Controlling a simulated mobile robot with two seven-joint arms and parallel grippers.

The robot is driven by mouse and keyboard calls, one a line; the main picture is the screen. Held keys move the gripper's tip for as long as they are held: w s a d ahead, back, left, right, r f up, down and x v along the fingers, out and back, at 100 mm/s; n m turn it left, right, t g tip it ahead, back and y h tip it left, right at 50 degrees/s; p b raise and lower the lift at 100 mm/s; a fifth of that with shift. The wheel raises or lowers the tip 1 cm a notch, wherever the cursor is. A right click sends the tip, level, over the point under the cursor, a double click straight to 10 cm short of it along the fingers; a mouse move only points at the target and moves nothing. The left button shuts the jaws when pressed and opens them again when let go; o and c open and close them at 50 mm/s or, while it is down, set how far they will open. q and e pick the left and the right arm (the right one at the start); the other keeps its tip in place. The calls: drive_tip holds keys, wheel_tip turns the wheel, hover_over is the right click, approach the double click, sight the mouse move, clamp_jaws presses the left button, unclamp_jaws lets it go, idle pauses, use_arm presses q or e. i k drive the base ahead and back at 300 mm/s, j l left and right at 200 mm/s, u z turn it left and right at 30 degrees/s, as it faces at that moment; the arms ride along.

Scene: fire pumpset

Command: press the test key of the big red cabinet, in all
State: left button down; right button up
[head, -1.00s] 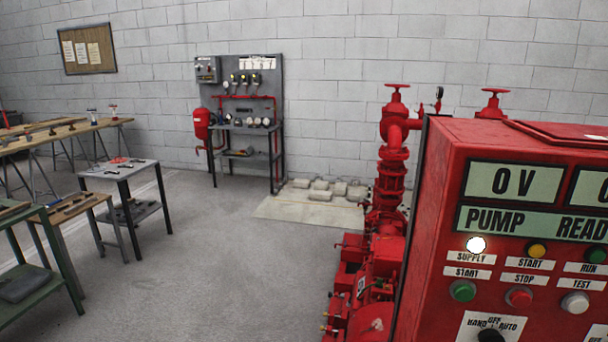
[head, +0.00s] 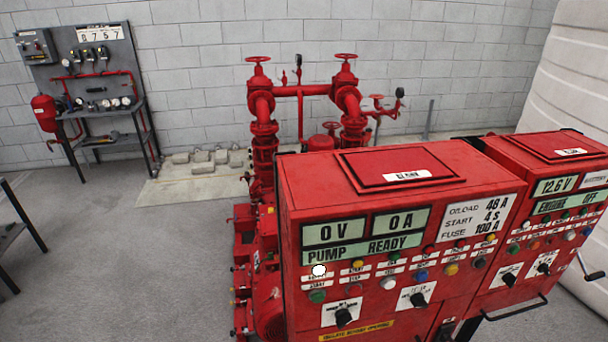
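The big red cabinet (head: 465,207) stands right of centre in the head view, its front panel facing me. Its displays read 0 V, 0 A and PUMP READY (head: 362,250). The white supply lamp (head: 319,270) is lit. Below the displays are a green start button (head: 317,296), a red stop button (head: 354,290) and the white test key (head: 388,283); their labels are too small to read clearly now, but the earlier frame shows TEST over the white one. Nothing touches the key. Neither of my grippers is in view.
A second red cabinet (head: 545,152) reading 12.6 V and ENGINE OFF stands at the right, with a bar handle. Red pump pipework (head: 262,130) stands behind and left. A grey instrument stand (head: 95,70) is at the far left. The floor (head: 150,260) at left is clear.

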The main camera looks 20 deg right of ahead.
sight(390, 283)
drive_tip(key=z, duration=1)
